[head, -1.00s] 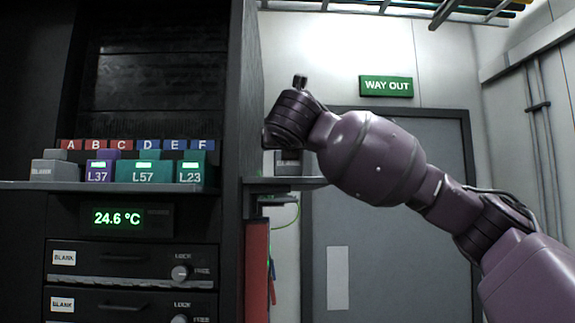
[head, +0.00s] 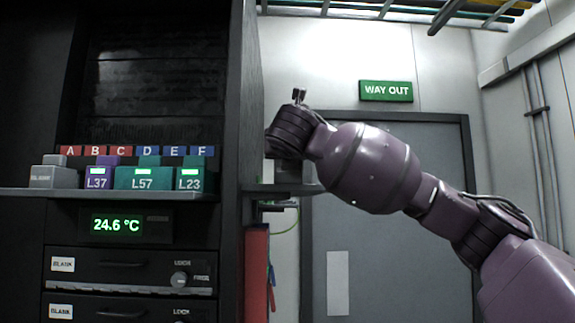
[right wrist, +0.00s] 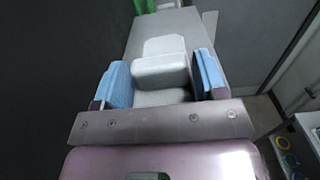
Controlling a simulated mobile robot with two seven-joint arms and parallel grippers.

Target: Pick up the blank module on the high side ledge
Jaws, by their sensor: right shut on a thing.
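The blank module (right wrist: 160,72) is a pale grey block on the high side ledge, seen close up in the right wrist view. My right gripper (right wrist: 163,80) has its two blue-padded fingers on either side of the module and is shut on it. In the head view the side ledge (head: 290,188) juts from the rack's right side. There my right wrist covers the gripper and most of the module. I cannot tell whether the module is clear of the ledge. My left gripper is not in view.
The rack's front shelf (head: 120,194) holds another grey block marked BLANK (head: 54,178) and modules L37 (head: 98,178), L57 (head: 145,178) and L23 (head: 190,179). The rack's dark side wall (head: 240,120) stands close to my right wrist. A grey door (head: 400,240) is behind.

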